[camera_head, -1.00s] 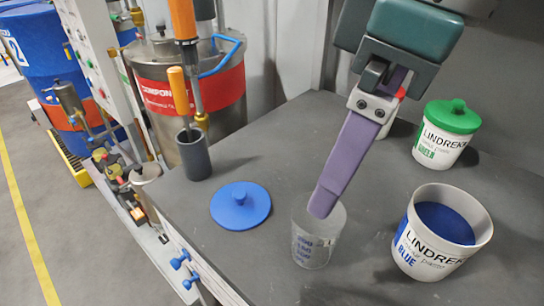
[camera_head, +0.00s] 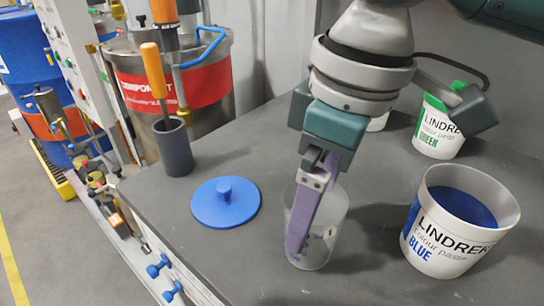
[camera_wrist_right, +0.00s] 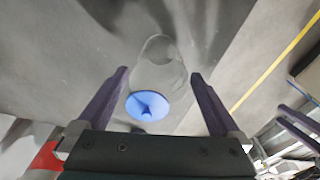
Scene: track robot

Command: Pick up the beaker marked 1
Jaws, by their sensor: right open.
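A clear beaker (camera_head: 333,222) stands upright on the grey worktop, right of the blue lid. It also shows as a faint outline in the right wrist view (camera_wrist_right: 158,50). I cannot read a number 1 on it. My right gripper (camera_head: 297,246) points down at the beaker; its purple finger overlaps the beaker and hides part of it. In the right wrist view the two purple fingers (camera_wrist_right: 160,74) are spread apart, with the beaker between and beyond their tips. Contact is not visible. My left gripper is not in view.
A blue lid (camera_head: 226,202) lies left of the beaker. An open pot of blue paste (camera_head: 440,243) stands to the right, a green-lidded pot (camera_head: 436,132) behind. A dark grey cup (camera_head: 173,150) with an orange-handled tool stands back left. The worktop (camera_head: 255,262) is clear at the front.

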